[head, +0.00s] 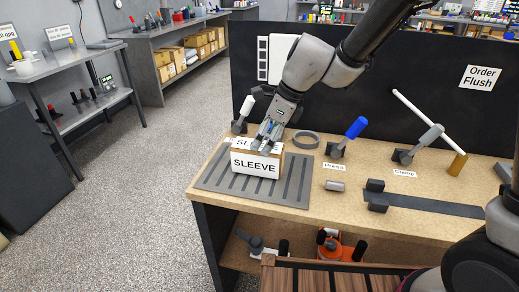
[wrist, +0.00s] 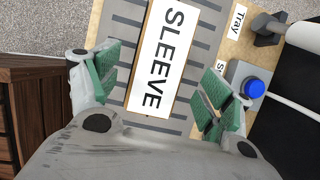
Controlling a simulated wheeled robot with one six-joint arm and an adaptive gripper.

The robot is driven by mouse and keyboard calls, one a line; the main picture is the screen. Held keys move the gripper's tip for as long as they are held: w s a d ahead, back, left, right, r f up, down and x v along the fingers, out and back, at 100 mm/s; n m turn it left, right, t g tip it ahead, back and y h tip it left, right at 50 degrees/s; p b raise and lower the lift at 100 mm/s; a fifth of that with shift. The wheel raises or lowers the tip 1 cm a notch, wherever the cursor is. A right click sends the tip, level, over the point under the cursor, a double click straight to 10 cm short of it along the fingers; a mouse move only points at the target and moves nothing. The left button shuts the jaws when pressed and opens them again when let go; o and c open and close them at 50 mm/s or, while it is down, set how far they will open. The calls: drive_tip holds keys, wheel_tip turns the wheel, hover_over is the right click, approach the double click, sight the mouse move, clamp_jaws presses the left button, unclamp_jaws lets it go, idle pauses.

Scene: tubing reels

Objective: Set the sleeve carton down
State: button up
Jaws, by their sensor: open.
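The sleeve carton (head: 254,166) is a box with white faces marked SLEEVE and a tan top edge. It appears to rest upright on the grey slatted mat (head: 213,181) at the left end of the bench. My gripper (head: 268,137) is right over the carton, pointing down. In the wrist view the carton (wrist: 165,55) lies between the green finger pads of my gripper (wrist: 160,88), with a gap on both sides. The jaws are open. My fingers hide part of the carton's top label in the head view.
A dark ring (head: 306,140), a blue-handled press (head: 346,139), a grey cylinder (head: 335,186) and a clamp (head: 418,146) stand to the right. A black panel (head: 420,110) closes off the back. The bench front edge is close to the mat.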

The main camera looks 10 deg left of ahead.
drive_tip(key=v, duration=0.6)
drive_tip(key=shift+r, duration=0.2)
